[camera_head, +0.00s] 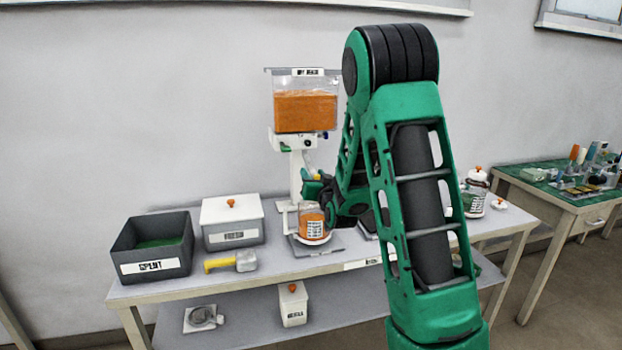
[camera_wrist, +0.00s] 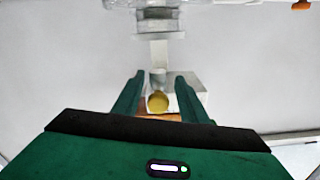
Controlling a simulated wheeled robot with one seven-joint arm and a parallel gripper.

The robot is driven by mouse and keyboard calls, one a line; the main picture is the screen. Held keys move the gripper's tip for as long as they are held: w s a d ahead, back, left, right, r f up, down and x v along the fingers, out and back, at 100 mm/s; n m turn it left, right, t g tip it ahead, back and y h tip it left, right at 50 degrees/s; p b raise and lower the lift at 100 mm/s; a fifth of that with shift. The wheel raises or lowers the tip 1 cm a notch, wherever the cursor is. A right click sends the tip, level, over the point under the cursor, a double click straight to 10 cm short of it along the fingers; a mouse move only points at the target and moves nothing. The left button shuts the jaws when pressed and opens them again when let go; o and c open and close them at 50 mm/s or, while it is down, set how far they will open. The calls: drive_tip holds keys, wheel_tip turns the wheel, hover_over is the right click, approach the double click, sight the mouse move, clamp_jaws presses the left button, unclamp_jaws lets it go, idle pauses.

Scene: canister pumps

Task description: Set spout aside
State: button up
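The canister pump (camera_head: 305,105), a clear canister of orange material on a white stand, stands at the back of the table. In the wrist view a short grey piece with a round yellowish end, apparently the spout (camera_wrist: 158,101), lies between my fingers. My gripper (camera_wrist: 160,90) has its two green fingers apart, one either side of this piece, with what looks like a gap on the right.
The jar stands on a grey plate (camera_head: 302,247). Left of it are a yellow-handled tool (camera_head: 232,262), a white lidded box (camera_head: 232,222) and a dark open bin (camera_head: 152,248). A white-lidded jar (camera_head: 474,192) stands right. The front left tabletop has some bare room.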

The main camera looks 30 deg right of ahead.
drive_tip(key=shift+a, duration=0.1)
clamp_jaws()
drive_tip(key=shift+w+a, duration=0.1)
drive_tip(key=shift+a, duration=0.05)
